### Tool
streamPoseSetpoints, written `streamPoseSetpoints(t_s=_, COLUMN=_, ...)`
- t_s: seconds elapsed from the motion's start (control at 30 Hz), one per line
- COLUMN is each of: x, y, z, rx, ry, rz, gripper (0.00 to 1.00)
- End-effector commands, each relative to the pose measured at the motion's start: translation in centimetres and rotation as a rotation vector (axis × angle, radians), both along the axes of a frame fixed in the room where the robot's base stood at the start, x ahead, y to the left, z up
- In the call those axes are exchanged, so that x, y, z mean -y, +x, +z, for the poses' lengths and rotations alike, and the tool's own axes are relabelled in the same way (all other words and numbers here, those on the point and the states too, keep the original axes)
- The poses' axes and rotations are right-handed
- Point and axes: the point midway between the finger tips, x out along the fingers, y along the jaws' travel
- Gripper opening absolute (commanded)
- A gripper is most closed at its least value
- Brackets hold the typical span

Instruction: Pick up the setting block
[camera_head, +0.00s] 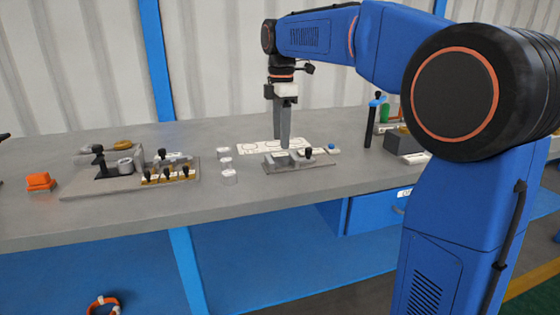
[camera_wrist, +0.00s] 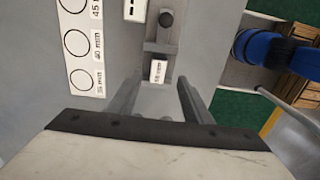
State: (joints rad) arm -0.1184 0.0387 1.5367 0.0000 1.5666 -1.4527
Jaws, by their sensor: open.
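A grey block with a small white label (camera_wrist: 158,70), which I take to be the setting block, lies on the bench just beyond my fingertips in the wrist view. The label's print is too small to read surely. My gripper (camera_wrist: 157,98) is open, with its two fingers on either side of a grey surface. In the head view my gripper (camera_head: 284,143) points straight down at a low grey fixture (camera_head: 285,162), which carries a black knob (camera_head: 308,152). The fingers partly hide the fixture's back there. I cannot tell whether they touch anything.
A white sheet with printed circles (camera_wrist: 77,45) lies left of the fingers. Small pale cylinders (camera_head: 228,172) stand left of the fixture. A tray with black-knobbed parts (camera_head: 130,185) is further left. A dark post (camera_head: 371,125) stands to the right. The front bench strip is clear.

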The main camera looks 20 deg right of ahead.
Motion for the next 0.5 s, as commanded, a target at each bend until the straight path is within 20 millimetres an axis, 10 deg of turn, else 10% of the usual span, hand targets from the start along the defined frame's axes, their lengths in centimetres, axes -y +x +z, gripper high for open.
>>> streamPoseSetpoints(t_s=0.5, x=-0.2, y=0.3, z=-4.9, rx=-0.001, ry=0.000, rz=0.000, gripper=0.45)
